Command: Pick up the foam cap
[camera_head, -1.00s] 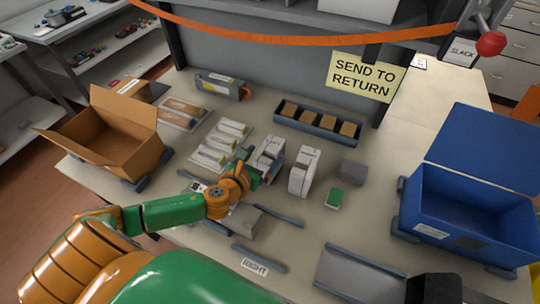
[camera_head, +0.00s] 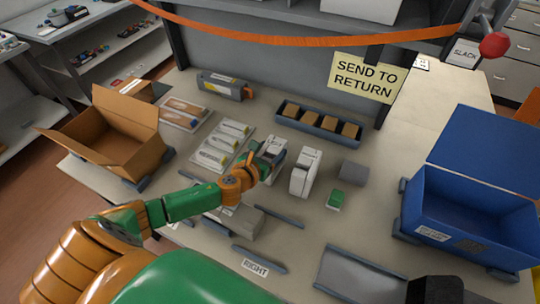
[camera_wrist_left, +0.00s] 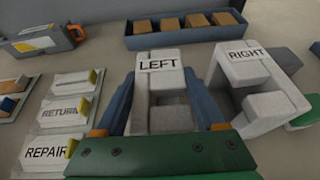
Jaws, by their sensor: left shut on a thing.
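A white foam cap (camera_wrist_left: 157,66) labelled LEFT is between the fingers of my left gripper (camera_wrist_left: 160,98) in the left wrist view. The fingers press on both its sides, and the gripper is shut on it. In the head view this cap (camera_head: 273,146) is partly hidden behind my left gripper (camera_head: 262,160). I cannot tell whether it touches the table. A second white foam cap (camera_wrist_left: 248,66) labelled RIGHT stands just right of it, apart from the gripper; it also shows in the head view (camera_head: 305,173). My right gripper is not in view.
A tray of brown blocks (camera_head: 284,118) lies behind the caps. White labelled packs (camera_head: 222,146) lie left. A grey block (camera_head: 352,168) and green item (camera_head: 336,198) stand right. An open carton (camera_head: 118,148) is far left, a blue bin (camera_head: 470,215) far right.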

